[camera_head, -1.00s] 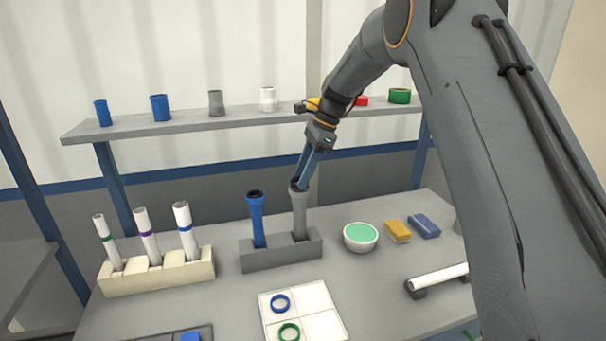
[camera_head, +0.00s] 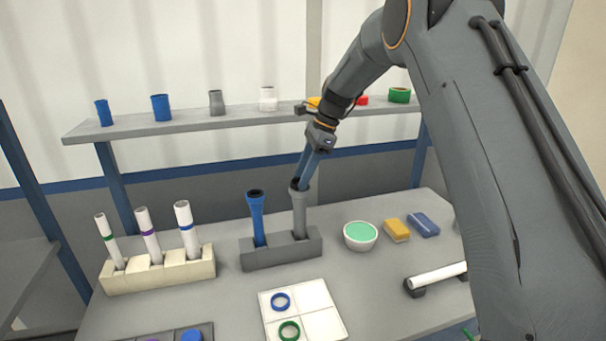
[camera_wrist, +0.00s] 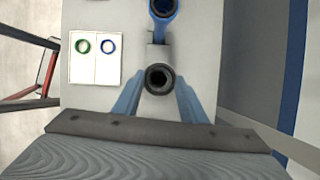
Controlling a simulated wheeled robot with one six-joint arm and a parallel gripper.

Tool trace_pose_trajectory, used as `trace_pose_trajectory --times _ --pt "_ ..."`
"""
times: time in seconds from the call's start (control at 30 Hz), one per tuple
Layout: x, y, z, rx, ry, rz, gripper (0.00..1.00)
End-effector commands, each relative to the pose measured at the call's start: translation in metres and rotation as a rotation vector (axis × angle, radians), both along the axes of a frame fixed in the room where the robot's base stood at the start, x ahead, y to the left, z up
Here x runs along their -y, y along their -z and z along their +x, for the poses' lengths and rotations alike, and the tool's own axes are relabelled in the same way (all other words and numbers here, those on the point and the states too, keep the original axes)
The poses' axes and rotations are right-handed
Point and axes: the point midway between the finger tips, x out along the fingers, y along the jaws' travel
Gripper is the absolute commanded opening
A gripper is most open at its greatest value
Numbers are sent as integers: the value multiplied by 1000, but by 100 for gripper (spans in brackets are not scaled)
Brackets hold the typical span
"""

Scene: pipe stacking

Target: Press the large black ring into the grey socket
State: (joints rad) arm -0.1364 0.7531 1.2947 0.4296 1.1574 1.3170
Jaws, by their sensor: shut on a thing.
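The grey socket (camera_head: 300,215) is the flared top of a grey pipe standing upright in a dark grey block (camera_head: 281,250). The black ring (camera_wrist: 159,78) shows in the wrist view as a dark round band at the socket's mouth. My gripper (camera_head: 301,182) points down at this mouth, its blue fingers on either side in the wrist view (camera_wrist: 159,84). It is shut on the black ring. How deep the ring sits in the socket cannot be told. Most of it is hidden by the fingers in the head view.
A blue pipe (camera_head: 257,220) with a dark rim stands close left in the same block. White pipes in a cream rack (camera_head: 158,272) are further left. A white tray (camera_head: 320,299) with blue and green rings lies in front. A bowl (camera_head: 361,236) is right.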

Motion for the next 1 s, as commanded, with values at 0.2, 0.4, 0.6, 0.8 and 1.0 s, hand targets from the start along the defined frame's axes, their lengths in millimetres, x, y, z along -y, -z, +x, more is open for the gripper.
trace_pose_trajectory --times 0.2,0.4,0.6,0.8,1.0 --pt "0 0 0 0 0 0 17" --pt "0 0 0 0 0 0 53" --pt "0 0 0 0 0 0 60" --pt "0 0 0 0 0 0 76" --pt "0 0 0 0 0 0 76"
